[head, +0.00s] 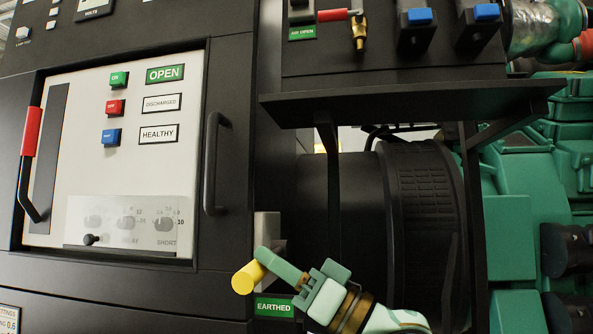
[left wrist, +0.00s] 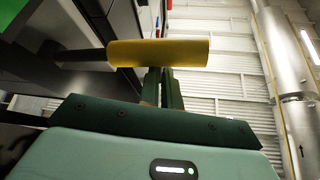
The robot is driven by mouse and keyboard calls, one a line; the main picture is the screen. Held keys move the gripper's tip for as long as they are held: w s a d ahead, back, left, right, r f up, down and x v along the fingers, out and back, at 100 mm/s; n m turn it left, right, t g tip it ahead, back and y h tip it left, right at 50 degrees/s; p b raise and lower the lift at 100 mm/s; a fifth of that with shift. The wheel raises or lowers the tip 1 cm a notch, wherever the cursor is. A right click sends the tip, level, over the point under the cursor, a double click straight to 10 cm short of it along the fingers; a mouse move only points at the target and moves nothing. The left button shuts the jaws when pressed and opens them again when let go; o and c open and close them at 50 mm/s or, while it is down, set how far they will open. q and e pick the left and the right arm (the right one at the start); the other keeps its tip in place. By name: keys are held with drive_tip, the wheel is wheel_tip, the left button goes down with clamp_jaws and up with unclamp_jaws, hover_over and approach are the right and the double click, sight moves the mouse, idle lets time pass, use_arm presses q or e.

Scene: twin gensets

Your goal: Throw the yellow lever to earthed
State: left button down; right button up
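The yellow lever handle (head: 247,278) sticks out from the black cabinet's right side, just above and left of the green EARTHED label (head: 274,307). My left gripper (head: 270,262) lies across the handle's upper side in the head view. In the left wrist view the yellow handle (left wrist: 185,52) runs crosswise on a dark rod. The left gripper's fingers (left wrist: 162,85) are close together and reach up behind the handle, seemingly touching it, not around it. The fingertips are partly hidden by the handle. My right gripper is not in view.
A light panel (head: 140,200) holds buttons, OPEN, DISCHARGED and HEALTHY signs, and a red-gripped lever (head: 31,132). A black handle (head: 213,165) stands beside it. A black shelf (head: 410,101) overhangs above my gripper. A large black cylinder (head: 365,225) and green machinery (head: 520,210) stand right.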

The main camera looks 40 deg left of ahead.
use_arm(q)
drive_tip(key=shift+w+d+f, duration=0.15)
drive_tip(key=shift+w+f, duration=0.05)
drive_tip(key=shift+f, duration=0.35)
drive_tip(key=v, duration=1.5)
drive_tip(key=shift+d+r, duration=0.15)
drive_tip(key=shift+d, duration=0.25)
